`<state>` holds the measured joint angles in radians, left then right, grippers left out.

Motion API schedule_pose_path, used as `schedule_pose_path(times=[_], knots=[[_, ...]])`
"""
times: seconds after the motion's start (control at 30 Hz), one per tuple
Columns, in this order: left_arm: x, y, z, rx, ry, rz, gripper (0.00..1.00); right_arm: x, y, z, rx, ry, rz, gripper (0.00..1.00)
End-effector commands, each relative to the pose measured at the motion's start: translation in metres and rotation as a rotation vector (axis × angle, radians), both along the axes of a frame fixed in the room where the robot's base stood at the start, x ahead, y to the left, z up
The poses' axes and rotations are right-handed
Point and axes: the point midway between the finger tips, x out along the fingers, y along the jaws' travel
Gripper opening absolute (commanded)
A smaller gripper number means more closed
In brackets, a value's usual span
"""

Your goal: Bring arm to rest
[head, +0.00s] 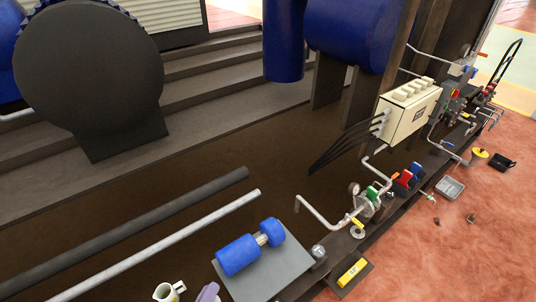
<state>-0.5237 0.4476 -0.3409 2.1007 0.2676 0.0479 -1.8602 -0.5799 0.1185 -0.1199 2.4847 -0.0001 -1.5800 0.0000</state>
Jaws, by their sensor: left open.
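My left gripper (188,292) seems to show only in part at the bottom edge of the head view, as a white piece and a purple-grey piece with a gap between them. Its jaws are open and I see nothing held between them. The rest of it is cut off by the frame. It is just left of a grey plate (282,282) that carries a blue cylindrical unit (239,254) with a smaller blue end. I cannot tell how far it is from the plate. My right gripper is not in view.
A long white pipe (165,244) and a dark pipe (130,230) run left of the plate. A yellow block (351,271), valves with coloured handles (403,180) and a cream control box (409,110) line the right. A grey tray (450,188) is on the reddish floor (420,260), mostly clear.

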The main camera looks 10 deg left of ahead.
Motion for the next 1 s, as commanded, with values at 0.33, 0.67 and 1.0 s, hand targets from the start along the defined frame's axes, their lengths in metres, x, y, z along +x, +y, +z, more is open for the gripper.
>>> schedule_pose_path(times=[0.33, 0.67, 1.0], knots=[[-0.027, 0.014, 0.044, -0.895, 0.708, 0.449, 0.47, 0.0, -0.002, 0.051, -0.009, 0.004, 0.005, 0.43], [-0.11, 0.026, 0.019, -1.382, 1.078, 1.12, 0.47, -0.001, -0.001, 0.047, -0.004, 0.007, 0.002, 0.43], [-0.129, 0.029, 0.085, -1.539, 1.068, 1.355, 0.47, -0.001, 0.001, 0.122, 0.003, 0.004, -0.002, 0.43]])
